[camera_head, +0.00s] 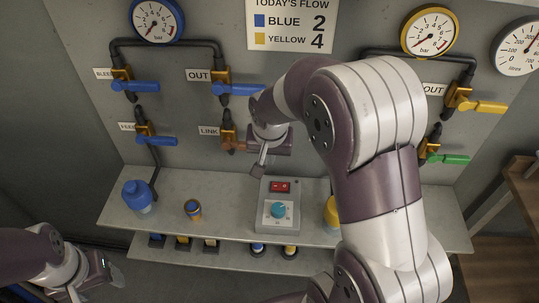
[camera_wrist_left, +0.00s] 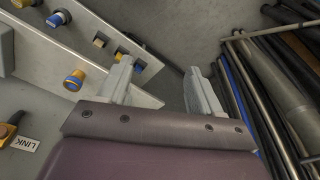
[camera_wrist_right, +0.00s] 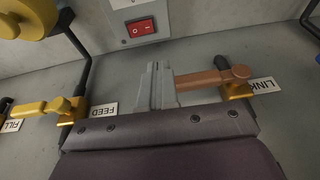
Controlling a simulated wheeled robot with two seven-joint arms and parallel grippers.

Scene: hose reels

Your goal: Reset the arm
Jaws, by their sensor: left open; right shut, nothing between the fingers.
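My right arm reaches across the head view to the panel. Its gripper (camera_head: 262,163) is shut and empty, pointing down above the control box (camera_head: 278,207). In the right wrist view the shut fingers (camera_wrist_right: 156,85) are beside the free end of the brown LINK valve handle (camera_wrist_right: 203,80); I cannot tell whether they touch. This handle also shows in the head view (camera_head: 238,146). My left gripper (camera_head: 103,270) is low at the left, in front of the shelf. In the left wrist view its fingers (camera_wrist_left: 160,82) are apart with nothing between them.
Blue valve handles (camera_head: 140,86) are on the left panel. Dark pipes and rods (camera_wrist_left: 275,85) stand right of my left gripper.

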